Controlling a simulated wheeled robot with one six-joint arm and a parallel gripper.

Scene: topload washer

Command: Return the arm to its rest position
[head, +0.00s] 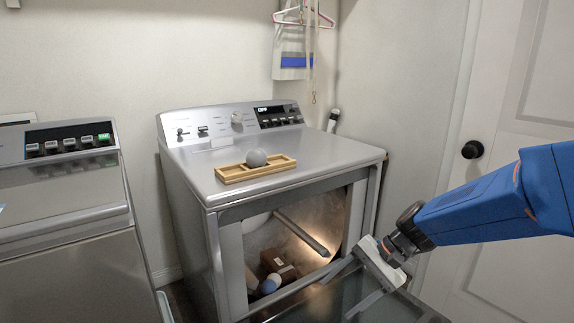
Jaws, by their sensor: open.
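My blue arm (490,205) reaches in from the right edge. My gripper (354,287) is open, with its two fingers pointing down and left, and nothing shows between them. It is at the front right of the silver machine (190,185), over the lowered glass door (400,308). From this view I cannot tell whether the fingers touch the door.
A wooden tray (232,178) with a grey ball (256,158) sits on the machine. Its open cavity holds a brown box (277,262) and balls (270,284). Another machine (70,260) stands at left; a white door (535,85) is behind my arm.

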